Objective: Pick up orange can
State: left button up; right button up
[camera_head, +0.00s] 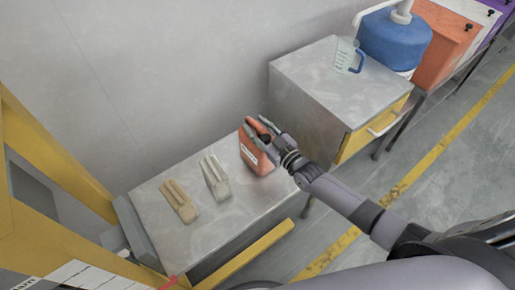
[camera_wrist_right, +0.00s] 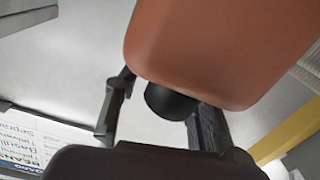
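The orange can (camera_head: 252,158) stands on the right end of a low grey cabinet top and has a white label. My right gripper (camera_head: 259,127) is at the top of the can, reaching in from the right. In the right wrist view the orange can (camera_wrist_right: 225,45) fills the upper middle and right. A round dark part (camera_wrist_right: 170,103) under it lies between the gripper's two fingers, close to the right-hand finger. A gap shows between it and the left-hand finger, so the gripper looks open. My left gripper is not in view.
A white double-pronged block (camera_head: 215,178) and a tan one (camera_head: 179,201) stand left of the can on the grey cabinet top (camera_head: 215,228). A taller grey cabinet (camera_head: 310,75) to the right holds a measuring jug (camera_head: 345,54). A blue container (camera_head: 394,40) is beyond it. The wall is close behind.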

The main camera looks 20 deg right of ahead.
grip_shut()
dwell(0.3)
dwell(0.6)
jog(key=shift+r, duration=0.1)
